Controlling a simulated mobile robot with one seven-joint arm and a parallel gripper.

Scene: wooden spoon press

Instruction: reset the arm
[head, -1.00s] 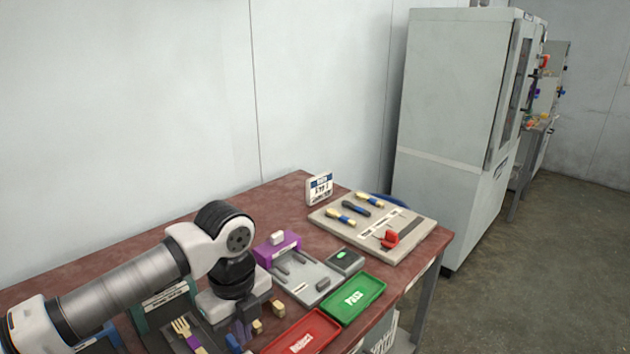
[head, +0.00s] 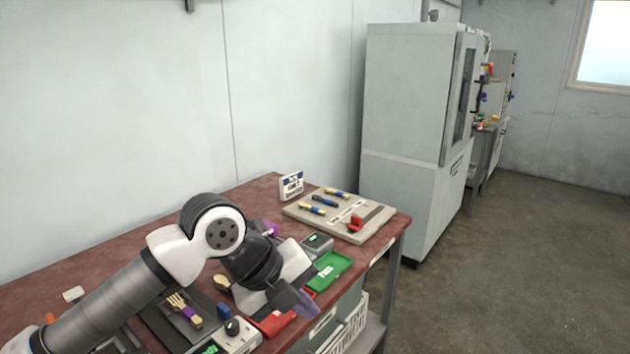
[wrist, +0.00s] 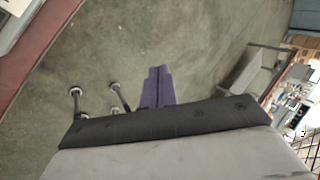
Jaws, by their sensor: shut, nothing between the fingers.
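My gripper (head: 308,303) is at the end of my bent arm, over the front edge of the red-brown table (head: 45,285) in the head view. Its purple fingers are shut with nothing between them. In the wrist view the shut fingers (wrist: 157,87) point out over the grey floor, and the table edge shows at the upper left. My arm hides part of the table and some of what lies on it.
Beneath and beside the arm are a green tray (head: 330,268), a red tray (head: 272,324) and a fork with a purple handle (head: 184,310). A board (head: 290,211) with several handled tools lies at the far end. A grey cabinet (head: 410,110) stands behind. Floor to the right is clear.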

